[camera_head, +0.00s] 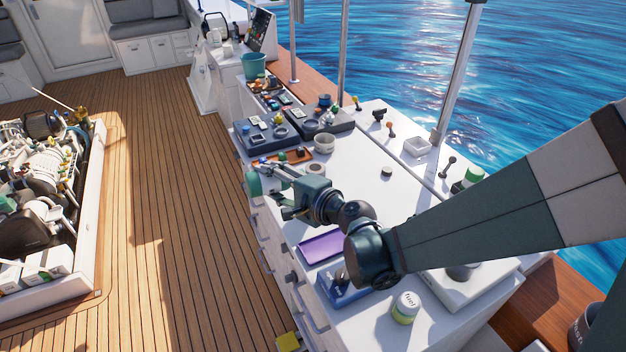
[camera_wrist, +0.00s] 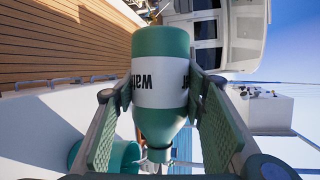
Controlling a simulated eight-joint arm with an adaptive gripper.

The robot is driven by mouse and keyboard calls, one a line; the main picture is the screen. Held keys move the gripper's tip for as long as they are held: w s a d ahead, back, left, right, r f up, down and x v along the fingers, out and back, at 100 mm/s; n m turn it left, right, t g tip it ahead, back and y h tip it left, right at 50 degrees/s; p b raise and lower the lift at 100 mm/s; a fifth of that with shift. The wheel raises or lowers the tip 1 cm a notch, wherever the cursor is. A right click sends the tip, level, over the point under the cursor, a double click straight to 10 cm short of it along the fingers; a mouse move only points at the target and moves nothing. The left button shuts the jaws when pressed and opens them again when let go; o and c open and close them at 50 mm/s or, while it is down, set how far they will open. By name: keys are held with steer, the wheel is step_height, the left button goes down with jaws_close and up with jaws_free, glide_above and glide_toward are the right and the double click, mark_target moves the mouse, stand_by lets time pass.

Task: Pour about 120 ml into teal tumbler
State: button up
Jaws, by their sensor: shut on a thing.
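A green bottle (camera_wrist: 160,45) with a white label with upside-down dark lettering, partly reading "wat", is between the fingers of my gripper (camera_wrist: 160,88) in the wrist view. My gripper is shut on it. The bottle lies roughly on its side, and its neck points toward the bottom of the wrist view. The teal tumbler (camera_wrist: 122,156) is at lower left there, beside the neck and partly cut off. I cannot tell whether liquid is flowing. In the head view, my gripper (camera_head: 272,192) is over the counter's left edge with the bottle's green end (camera_head: 252,183). The tumbler is not clear there.
Dark panels (camera_head: 266,133) stand farther back. A teal bucket (camera_head: 254,66) stands beyond. The wooden deck (camera_head: 170,180) is open at left.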

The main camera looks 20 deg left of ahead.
steer(key=shift+r, duration=0.1)
stand_by(0.3)
steer(key=shift+s+a+f+n+h+p, duration=0.15)
steer(key=shift+f+n+h+p, duration=0.35)
steer(key=shift+f+n, duration=0.35)
steer(key=shift+s+a+f+n+t+h, duration=0.15)
steer(key=shift+f+n+t+h, duration=0.15)
steer(key=shift+f+n+h, duration=0.4)
steer(key=shift+s+a+f, duration=0.1)
steer(key=shift+f, duration=0.2)
steer(key=shift+f+n, duration=0.35)
steer(key=shift+f, duration=0.05)
stand_by(0.7)
